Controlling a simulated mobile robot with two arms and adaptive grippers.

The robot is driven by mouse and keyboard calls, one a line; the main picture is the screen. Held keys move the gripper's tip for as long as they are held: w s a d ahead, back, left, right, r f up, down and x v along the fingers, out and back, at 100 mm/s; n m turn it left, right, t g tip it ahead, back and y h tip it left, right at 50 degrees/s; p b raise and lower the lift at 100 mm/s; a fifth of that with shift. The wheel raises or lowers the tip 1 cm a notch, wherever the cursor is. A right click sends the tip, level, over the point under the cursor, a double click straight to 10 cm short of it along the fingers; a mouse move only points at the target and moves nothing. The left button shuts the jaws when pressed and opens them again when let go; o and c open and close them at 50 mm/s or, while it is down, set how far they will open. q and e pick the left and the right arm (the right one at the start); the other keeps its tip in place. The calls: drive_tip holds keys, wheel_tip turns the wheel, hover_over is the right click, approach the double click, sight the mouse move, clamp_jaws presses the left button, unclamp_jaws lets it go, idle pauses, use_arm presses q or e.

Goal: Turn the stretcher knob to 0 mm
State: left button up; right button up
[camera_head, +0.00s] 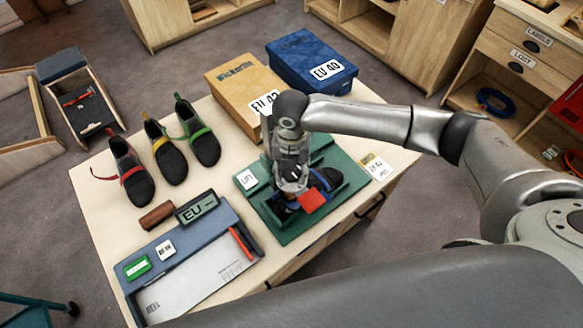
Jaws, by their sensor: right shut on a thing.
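My right gripper (290,190) points down over the green mat (290,228) on the table. It is shut at a red piece (313,202), which I take to be the stretcher knob. A dark shoe with blue parts (327,180) lies beside and partly behind the gripper, on the mat. The gripper hides most of the stretcher, and I cannot read a millimetre setting on it. My left gripper is out of view.
Three shoes (168,158) stand at the table's left. A foot gauge (195,268), a brown roller (156,216) and an EU display (196,209) lie in front. A tan box (240,88) and a blue box (305,62) stand behind my right gripper.

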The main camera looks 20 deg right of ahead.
sight(291, 172)
idle(0.5)
drive_tip(key=o, duration=0.7)
drive_tip(key=shift+o, duration=0.2)
wheel_tip(291, 172, up, 12)
idle(0.3)
